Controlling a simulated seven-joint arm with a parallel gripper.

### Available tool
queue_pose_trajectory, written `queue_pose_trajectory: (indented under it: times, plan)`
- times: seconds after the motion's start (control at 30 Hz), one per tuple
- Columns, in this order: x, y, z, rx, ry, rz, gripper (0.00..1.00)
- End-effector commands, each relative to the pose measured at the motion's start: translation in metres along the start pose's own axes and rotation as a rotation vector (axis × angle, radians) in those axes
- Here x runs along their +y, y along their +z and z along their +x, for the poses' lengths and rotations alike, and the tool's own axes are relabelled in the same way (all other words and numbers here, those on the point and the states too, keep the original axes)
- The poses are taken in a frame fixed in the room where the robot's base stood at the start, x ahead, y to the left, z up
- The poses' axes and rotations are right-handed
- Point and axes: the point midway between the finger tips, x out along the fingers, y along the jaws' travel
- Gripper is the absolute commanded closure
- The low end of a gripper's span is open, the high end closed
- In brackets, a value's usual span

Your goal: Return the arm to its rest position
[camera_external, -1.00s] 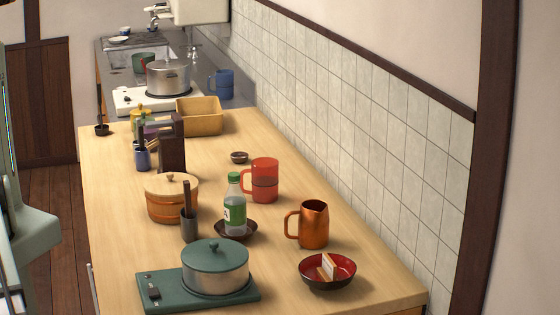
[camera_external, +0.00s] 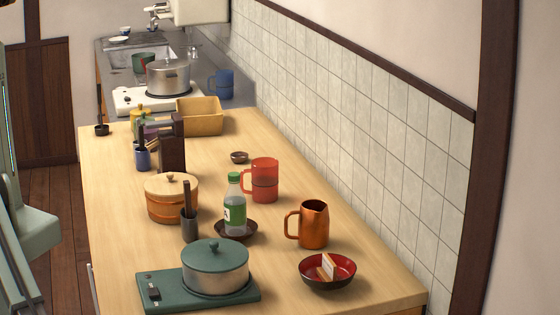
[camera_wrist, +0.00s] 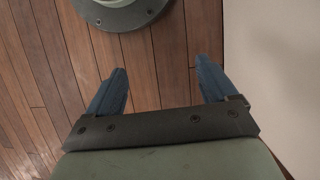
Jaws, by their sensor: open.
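My gripper (camera_wrist: 163,75) shows in the wrist view with its two blue fingers spread wide apart and nothing between them. It hangs over the brown plank floor (camera_wrist: 160,50), away from the worktop. A round grey-green base with bolts (camera_wrist: 120,12), which looks like my own, is at the top of that view. In the external view only parts of my pale green arm show at the left edge, and the gripper's fingers cannot be made out there.
The wooden worktop (camera_external: 120,215) holds a pot (camera_external: 215,268) on a green hob, a wooden tub (camera_external: 172,200), a bottle (camera_external: 235,205) on a dark saucer, a red mug (camera_external: 264,180), a copper mug (camera_external: 313,225) and a red bowl (camera_external: 328,272). A pale wall (camera_wrist: 275,70) stands right of my gripper.

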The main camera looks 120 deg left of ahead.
Motion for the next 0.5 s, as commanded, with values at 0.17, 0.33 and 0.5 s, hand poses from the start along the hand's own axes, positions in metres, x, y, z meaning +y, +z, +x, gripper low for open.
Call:
queue_pose_trajectory:
  times: [0.17,0.33,0.5]
  plan:
    - [-0.013,0.052,0.029,-0.039,0.079,-0.196,0.15]
    - [-0.015,0.096,0.053,-0.078,0.154,-0.378,0.15]
    - [-0.010,0.134,0.072,-0.116,0.219,-0.540,0.15]
